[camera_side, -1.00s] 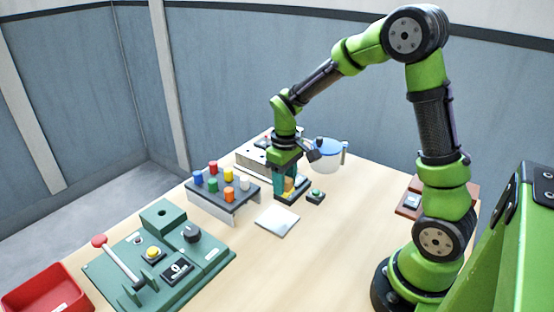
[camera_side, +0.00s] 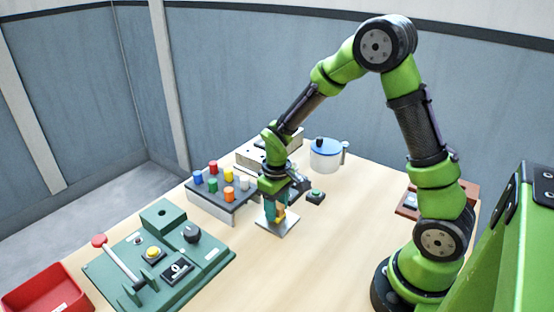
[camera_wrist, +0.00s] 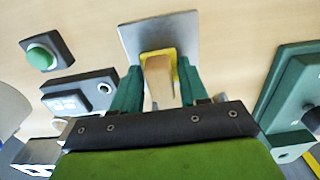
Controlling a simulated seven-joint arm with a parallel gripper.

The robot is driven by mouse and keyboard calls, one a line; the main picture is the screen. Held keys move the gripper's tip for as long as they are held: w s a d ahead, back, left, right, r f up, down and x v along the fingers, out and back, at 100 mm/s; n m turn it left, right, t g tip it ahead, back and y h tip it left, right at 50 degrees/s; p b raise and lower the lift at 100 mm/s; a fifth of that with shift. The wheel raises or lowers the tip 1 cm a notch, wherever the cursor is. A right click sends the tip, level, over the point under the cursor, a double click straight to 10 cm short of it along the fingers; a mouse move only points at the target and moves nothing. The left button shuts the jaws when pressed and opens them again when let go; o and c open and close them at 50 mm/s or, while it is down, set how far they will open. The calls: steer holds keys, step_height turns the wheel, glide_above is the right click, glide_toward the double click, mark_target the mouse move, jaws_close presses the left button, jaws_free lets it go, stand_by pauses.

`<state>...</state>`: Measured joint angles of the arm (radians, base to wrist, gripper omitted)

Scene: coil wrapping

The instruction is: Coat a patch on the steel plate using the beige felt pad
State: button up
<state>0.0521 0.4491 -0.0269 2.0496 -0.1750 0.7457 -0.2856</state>
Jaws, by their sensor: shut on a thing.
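The steel plate (camera_side: 291,222), a flat grey square, lies on the table under my gripper (camera_side: 274,214). It also shows at the top of the wrist view (camera_wrist: 150,35). My gripper (camera_wrist: 158,98) is shut on the beige felt pad (camera_wrist: 157,78), a block between the two teal fingers. Yellow shows around the pad's far end, over the near part of the plate. The pad is low over the plate; I cannot tell whether it touches. The pad's underside and the plate's near edge are hidden.
A green button (camera_side: 315,195) on a black base and a dark box (camera_wrist: 80,92) stand beside the plate. A rack of coloured pegs (camera_side: 222,190) is to the left, with a green control panel (camera_side: 205,245) in front. A blue-lidded pot (camera_side: 325,155) stands behind.

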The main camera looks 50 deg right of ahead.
mark_target(289, 212)
steer(key=shift+a, duration=2.35)
steer(key=shift+d, duration=4)
steer(key=shift+s, duration=0.7)
steer(key=shift+s+a, duration=0.15)
steer(key=shift+a, duration=3.85)
steer(key=shift+d, duration=3.95)
steer(key=shift+d+r, duration=0.1)
steer(key=shift+d, duration=0.05)
step_height(289, 212, up, 8)
